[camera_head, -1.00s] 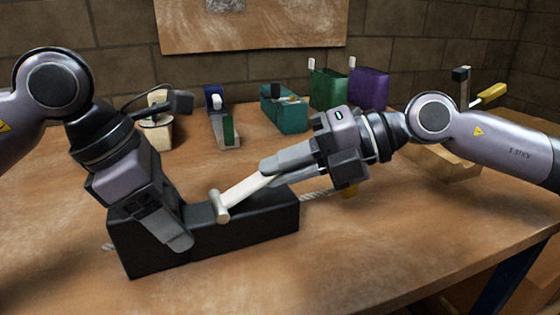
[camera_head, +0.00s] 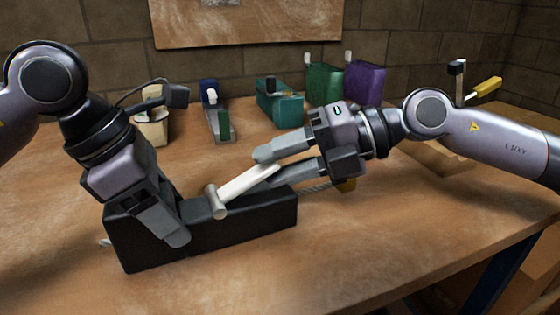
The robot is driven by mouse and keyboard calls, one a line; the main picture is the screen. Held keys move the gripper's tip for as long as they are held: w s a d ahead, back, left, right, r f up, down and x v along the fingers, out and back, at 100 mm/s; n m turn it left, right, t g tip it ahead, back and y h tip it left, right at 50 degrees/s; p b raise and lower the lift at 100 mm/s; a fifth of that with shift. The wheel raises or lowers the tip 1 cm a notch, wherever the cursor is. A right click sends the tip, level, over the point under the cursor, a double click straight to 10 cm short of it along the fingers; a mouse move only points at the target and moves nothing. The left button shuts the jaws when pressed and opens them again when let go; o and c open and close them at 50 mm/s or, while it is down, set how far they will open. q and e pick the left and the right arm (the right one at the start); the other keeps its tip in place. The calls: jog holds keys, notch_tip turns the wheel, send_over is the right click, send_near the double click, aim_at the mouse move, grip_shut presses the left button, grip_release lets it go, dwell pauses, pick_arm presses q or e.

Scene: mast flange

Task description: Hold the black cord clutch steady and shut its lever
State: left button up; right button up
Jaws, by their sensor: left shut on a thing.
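The black cord clutch (camera_head: 245,223) lies on the wooden bench in front of me. Its pale lever (camera_head: 245,187) has a cross-bar at its left end and slopes up to the right above the body. My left gripper (camera_head: 172,228) is shut on the left end of the clutch, with one finger down its near side. The other finger is hidden. My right gripper (camera_head: 272,163) is open, its fingers spread near the raised right end of the lever. I cannot tell whether a finger touches the lever.
Behind stand a cream device (camera_head: 153,128), a blue-and-grey device (camera_head: 218,125), a teal box (camera_head: 279,106), a green box (camera_head: 323,86) and a purple box (camera_head: 364,83). A wooden stand (camera_head: 440,157) is behind my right arm. The bench front is clear.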

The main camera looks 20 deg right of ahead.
jog(key=v, duration=1.2)
pick_arm(q)
jog(key=o, duration=1.6)
jog(key=shift+c, duration=0.2)
jog(key=shift+a+r, duration=0.1)
